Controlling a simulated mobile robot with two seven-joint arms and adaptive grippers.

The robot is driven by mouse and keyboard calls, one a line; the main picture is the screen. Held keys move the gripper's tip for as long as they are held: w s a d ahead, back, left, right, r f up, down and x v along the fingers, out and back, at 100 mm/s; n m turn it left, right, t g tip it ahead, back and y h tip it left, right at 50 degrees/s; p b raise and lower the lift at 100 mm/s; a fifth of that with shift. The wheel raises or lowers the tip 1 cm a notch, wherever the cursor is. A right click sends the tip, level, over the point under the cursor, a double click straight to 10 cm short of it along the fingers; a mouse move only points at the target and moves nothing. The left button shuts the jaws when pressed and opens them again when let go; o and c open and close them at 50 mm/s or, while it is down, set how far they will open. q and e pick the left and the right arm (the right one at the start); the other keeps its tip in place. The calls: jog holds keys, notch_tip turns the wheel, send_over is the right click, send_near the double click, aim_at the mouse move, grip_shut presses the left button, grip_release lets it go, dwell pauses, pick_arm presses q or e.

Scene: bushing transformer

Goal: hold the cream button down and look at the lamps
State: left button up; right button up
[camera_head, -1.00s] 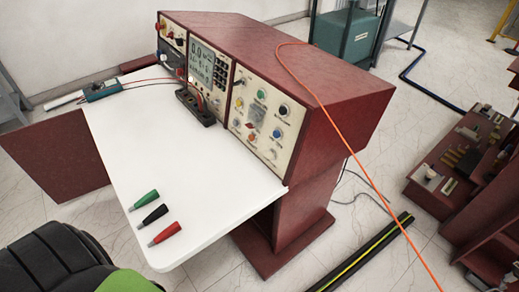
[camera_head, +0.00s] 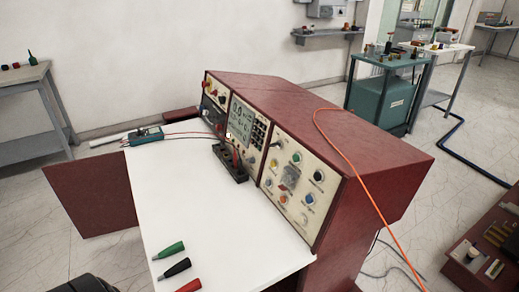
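The dark red test console (camera_head: 345,125) stands at the back of a white worktop. A pale round part (camera_head: 304,218) sits low on this panel. I cannot tell for certain whether it is the cream button. Which round parts are lamps, and whether any is lit, is too small to tell. Neither of my grippers shows, and nothing touches the panel.
The white worktop (camera_head: 195,205) holds green, black and red plugs (camera_head: 175,268) near its front edge, a black terminal block (camera_head: 230,163) and a teal meter (camera_head: 147,136). An orange cable (camera_head: 345,155) drapes over the console. The worktop's middle is clear.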

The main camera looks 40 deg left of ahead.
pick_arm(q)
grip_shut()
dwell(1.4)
